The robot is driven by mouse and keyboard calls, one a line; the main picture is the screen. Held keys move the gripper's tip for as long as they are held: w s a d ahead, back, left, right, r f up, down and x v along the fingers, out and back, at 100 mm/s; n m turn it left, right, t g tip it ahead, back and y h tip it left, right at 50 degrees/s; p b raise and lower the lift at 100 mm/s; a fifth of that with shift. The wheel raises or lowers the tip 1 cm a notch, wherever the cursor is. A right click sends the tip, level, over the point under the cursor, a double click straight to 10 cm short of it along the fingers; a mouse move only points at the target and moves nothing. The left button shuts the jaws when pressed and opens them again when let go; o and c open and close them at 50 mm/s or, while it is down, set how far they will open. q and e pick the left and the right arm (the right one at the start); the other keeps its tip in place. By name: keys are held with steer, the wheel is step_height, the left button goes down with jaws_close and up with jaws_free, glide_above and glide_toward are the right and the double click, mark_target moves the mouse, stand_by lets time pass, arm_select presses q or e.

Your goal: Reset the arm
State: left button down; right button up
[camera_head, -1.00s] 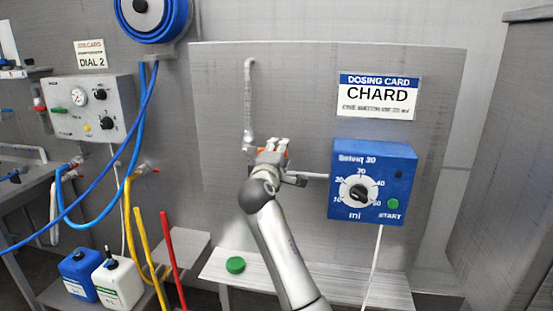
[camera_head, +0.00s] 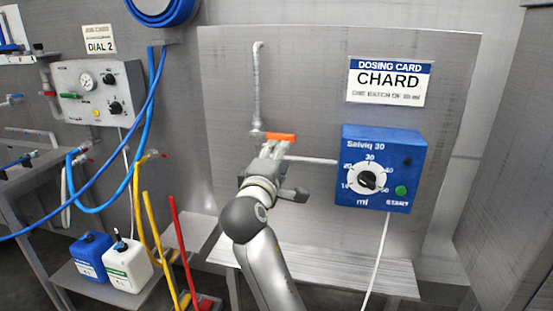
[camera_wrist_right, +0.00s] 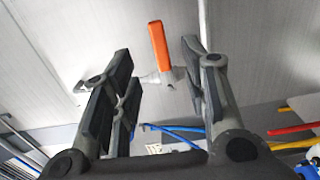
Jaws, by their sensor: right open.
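My right gripper (camera_head: 273,150) is in the middle of the head view, its arm coming up from the bottom. It is just below an orange valve handle (camera_head: 280,137) on a pipe at the grey panel. In the right wrist view my right gripper (camera_wrist_right: 158,65) is open, its two fingers wide apart. The orange handle (camera_wrist_right: 159,45) shows beyond and between the fingertips, with nothing held. My left gripper is not in view.
A blue dosing box (camera_head: 382,168) with a dial and green button is right of the arm. A vertical pipe (camera_head: 257,85) rises above the handle. A metal shelf (camera_head: 345,272) lies below. Blue and white canisters (camera_head: 90,257) stand lower left.

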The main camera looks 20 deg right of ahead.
stand_by(0.3)
steer(key=w+a+f+n+g+y, duration=0.1)
steer(key=w+a+f+y, duration=0.1)
steer(key=f, duration=1.1)
steer(key=w+a+f+n+g+y, duration=0.1)
steer(key=a+f+y, duration=0.15)
steer(key=f, duration=1.05)
steer(key=s+f+m+g+y, duration=0.15)
steer(key=s+f, duration=0.25)
steer(key=f, duration=0.6)
steer(key=s+f+g+y, duration=0.15)
steer(key=s+f, duration=0.25)
steer(key=f, duration=0.6)
steer(key=s+f+m+g+y, duration=0.15)
steer(key=s+f, duration=0.25)
steer(key=f, duration=0.6)
steer(key=s+f+m+g, duration=0.2)
steer(key=s+f+g, duration=0.2)
steer(key=s+f, duration=1.4)
steer(key=s+d+f+m+g, duration=0.1)
steer(key=s+f+m, duration=0.1)
steer(key=s, duration=0.8)
steer(key=s+d+f+m+g, duration=0.1)
steer(key=s+d+f, duration=0.1)
steer(key=s, duration=0.8)
steer(key=s+d+f+m+g+y, duration=0.1)
steer(key=s+d+f+m, duration=0.1)
steer(key=s, duration=0.8)
steer(key=shift+f+m, duration=0.3)
steer(key=shift+f, duration=0.2)
